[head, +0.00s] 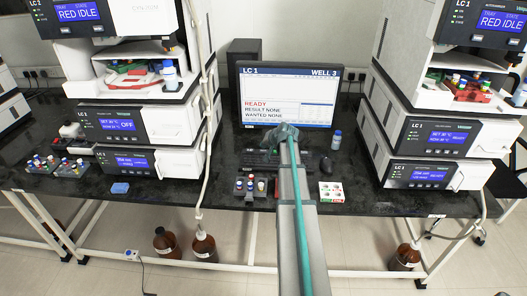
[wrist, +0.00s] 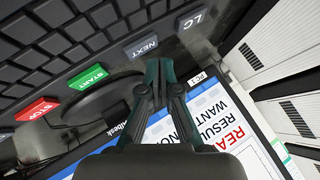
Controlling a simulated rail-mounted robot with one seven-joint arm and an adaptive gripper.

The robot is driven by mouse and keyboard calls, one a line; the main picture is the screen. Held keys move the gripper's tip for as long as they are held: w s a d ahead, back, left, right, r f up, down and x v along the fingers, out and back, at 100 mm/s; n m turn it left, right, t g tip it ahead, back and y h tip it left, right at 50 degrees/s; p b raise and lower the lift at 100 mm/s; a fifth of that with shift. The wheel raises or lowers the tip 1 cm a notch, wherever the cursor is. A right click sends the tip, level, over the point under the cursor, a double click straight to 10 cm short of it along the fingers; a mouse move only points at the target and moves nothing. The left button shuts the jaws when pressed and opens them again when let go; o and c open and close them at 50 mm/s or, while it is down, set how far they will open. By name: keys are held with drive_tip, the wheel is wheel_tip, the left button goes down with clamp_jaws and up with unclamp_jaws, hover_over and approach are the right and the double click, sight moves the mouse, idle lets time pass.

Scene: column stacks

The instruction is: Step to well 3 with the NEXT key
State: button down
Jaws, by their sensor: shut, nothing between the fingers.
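The monitor (head: 289,97) in the head view reads LC 1, WELL 3, with READY in red, RESULT NONE and WANTED NONE. The grey NEXT key (wrist: 142,47) shows in the wrist view, between the green START key (wrist: 89,77) and the grey LC key (wrist: 191,20). My gripper (wrist: 158,64) is shut and empty, its fingertips just beside the NEXT key in the picture. I cannot tell whether they touch it. In the head view my gripper (head: 283,132) is over the back of the keyboard (head: 258,157), in front of the monitor.
The red STOP key (wrist: 37,109) lies beyond START. A mouse (head: 325,165), a small bottle (head: 337,140) and a white-and-red tray (head: 330,191) are right of my arm. A vial rack (head: 247,196) is left of it. Instrument stacks (head: 124,160) (head: 419,176) flank the monitor.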

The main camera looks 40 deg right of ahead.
sight(264, 151)
drive_tip(key=shift+r+p, duration=1.1)
drive_tip(key=shift+r, duration=1.4)
